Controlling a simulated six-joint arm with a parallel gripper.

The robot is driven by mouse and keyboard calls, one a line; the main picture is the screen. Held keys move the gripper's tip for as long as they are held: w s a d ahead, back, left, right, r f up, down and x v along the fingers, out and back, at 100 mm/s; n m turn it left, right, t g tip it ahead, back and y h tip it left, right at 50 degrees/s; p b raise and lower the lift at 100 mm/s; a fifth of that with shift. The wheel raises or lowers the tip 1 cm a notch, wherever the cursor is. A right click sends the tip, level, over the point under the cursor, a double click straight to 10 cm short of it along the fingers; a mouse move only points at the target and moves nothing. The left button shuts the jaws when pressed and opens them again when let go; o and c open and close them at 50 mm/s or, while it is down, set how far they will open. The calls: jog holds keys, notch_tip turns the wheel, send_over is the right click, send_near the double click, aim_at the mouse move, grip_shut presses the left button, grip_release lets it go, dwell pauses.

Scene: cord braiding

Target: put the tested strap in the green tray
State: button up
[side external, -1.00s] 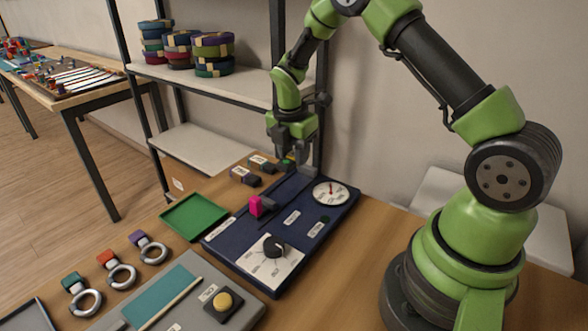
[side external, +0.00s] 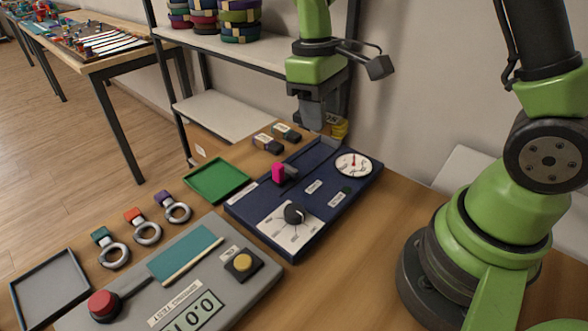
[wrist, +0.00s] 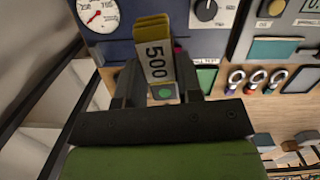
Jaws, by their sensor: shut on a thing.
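A folded yellow strap (wrist: 152,28) with a white label reading "500" is held between the fingers of my gripper (wrist: 162,88) in the wrist view. In the side view my gripper (side external: 318,118) is above the far end of the dark blue board, shut on the strap, and part of the yellow strap (side external: 339,129) shows beside the fingers. The green tray (side external: 217,181) lies on the table left of the board and looks empty. A greenish panel, probably that tray (wrist: 207,77), is partly hidden in the wrist view.
The blue board (side external: 335,212) carries a dial gauge (side external: 353,165), a pink clamp piece (side external: 280,173) and a black knob (side external: 294,213). Two dark blocks (side external: 275,140) lie behind the tray. Ringed tags (side external: 147,229), a grey tray (side external: 50,288) and a grey test panel (side external: 215,260) are nearer.

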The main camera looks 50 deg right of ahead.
jog(key=shift+s+a+r+m, duration=0.15)
jog(key=shift+s+a+m, duration=0.25)
jog(key=shift+m, duration=0.2)
jog(key=shift+a, duration=0.1)
jog(key=s+a+f+n, duration=0.25)
jog(key=a+n, duration=0.55)
jog(key=a, duration=0.4)
jog(key=n+t+h, duration=0.1)
jog(key=n, duration=0.8)
send_over(265, 329)
notch_tip(265, 329, down, 4)
jog(key=shift+n, duration=0.4)
jog(key=f, duration=0.4)
jog(key=s+f, duration=0.1)
jog(key=f, duration=0.1)
jog(key=shift+a, duration=0.25)
jog(key=shift+f, duration=2.35)
jog(key=shift+f, duration=0.1)
jog(key=o, duration=0.9)
jog(key=shift+o, duration=0.2)
